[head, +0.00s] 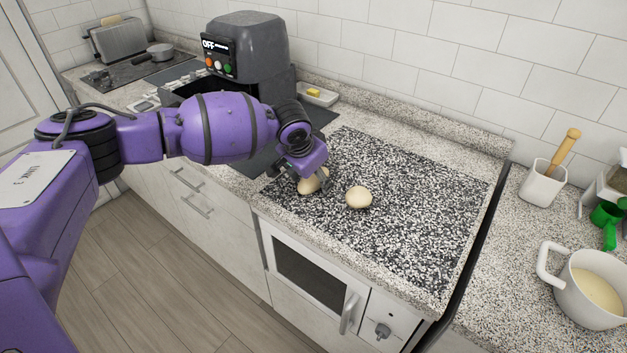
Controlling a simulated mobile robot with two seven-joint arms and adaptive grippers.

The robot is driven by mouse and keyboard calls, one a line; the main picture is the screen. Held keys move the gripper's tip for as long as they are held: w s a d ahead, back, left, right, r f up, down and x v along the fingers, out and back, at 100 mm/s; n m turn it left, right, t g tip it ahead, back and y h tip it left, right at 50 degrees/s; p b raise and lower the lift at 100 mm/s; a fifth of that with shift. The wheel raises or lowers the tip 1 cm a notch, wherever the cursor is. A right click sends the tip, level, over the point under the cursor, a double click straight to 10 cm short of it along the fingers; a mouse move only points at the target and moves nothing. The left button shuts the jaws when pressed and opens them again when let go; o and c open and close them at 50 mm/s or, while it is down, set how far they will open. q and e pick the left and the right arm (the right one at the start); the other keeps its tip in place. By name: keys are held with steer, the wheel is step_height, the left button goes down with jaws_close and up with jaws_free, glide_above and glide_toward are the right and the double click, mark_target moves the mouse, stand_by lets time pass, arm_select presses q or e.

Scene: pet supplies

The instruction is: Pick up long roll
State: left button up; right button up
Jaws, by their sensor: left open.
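Two pale rolls lie on the black-and-white speckled board (430,190) on the counter. The roll at the left (306,187) looks longer and is partly hidden behind my left gripper. The other roll (359,197) is rounder and lies to its right, clear of the gripper. My left gripper (311,177) points down at the left roll, with its open fingers over and close around it. I cannot tell whether the fingers touch the roll. My right gripper is out of the picture.
A dark air fryer (245,45) stands behind my left arm, with a small white dish (318,95) beside it. A white pot (590,290) and a utensil holder (542,186) stand at the right. The speckled board's right part is clear.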

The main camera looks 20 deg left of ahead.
arm_select(q)
steer(key=shift+r, duration=0.1)
steer(key=c, duration=1.2)
steer(key=shift+c, duration=0.2)
steer(key=shift+r, duration=0.1)
